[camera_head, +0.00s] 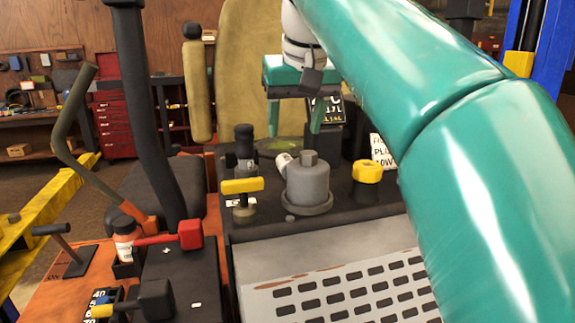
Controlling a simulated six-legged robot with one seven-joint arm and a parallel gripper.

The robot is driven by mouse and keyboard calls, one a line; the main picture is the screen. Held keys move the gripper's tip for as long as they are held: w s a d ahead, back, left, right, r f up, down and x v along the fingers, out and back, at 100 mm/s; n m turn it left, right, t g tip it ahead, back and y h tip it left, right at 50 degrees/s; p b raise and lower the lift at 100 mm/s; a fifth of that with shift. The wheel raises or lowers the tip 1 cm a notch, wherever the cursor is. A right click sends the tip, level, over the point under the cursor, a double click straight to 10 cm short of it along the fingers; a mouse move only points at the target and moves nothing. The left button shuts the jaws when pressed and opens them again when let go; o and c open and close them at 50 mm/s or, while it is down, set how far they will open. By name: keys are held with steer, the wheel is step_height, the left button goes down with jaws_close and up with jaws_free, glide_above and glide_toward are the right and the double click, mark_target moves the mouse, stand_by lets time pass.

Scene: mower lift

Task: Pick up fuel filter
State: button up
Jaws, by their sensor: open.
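A grey cylindrical canister with a hex-shaped top (307,187) stands upright on the black deck of the machine and looks most like the fuel filter, though no label shows. A small whitish cylindrical part (284,162) leans against its upper left side, partly hidden behind it. My gripper (294,130) points down, teal, with its two fingers spread apart and nothing between them. It appears above and behind the canister in the picture, apart from it.
A yellow-handled valve (242,186) stands close left of the canister. A yellow nut-like part (367,171) and a lettered sign (382,151) are to the right. The perforated plate (350,290) in front is clear.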

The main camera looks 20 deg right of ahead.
mark_target(289, 159)
steer(key=shift+w+a+f, duration=0.1)
steer(key=shift+a+f, duration=0.05)
steer(key=shift+f, duration=0.45)
steer(key=shift+a+f, duration=0.1)
steer(key=shift+f, duration=0.5)
steer(key=shift+d+f, duration=0.15)
steer(key=shift+f, duration=0.1)
steer(key=x, duration=0.5)
steer(key=shift+w+a+f, duration=0.15)
steer(key=shift+w+a, duration=0.05)
steer(key=shift+w, duration=0.3)
steer(key=shift+s+f, duration=0.1)
steer(key=shift+s+d, duration=0.1)
steer(key=shift+s, duration=0.05)
steer(key=shift+w, duration=0.25)
steer(key=c, duration=0.3)
steer(key=shift+s, duration=0.15)
steer(key=c, duration=0.8)
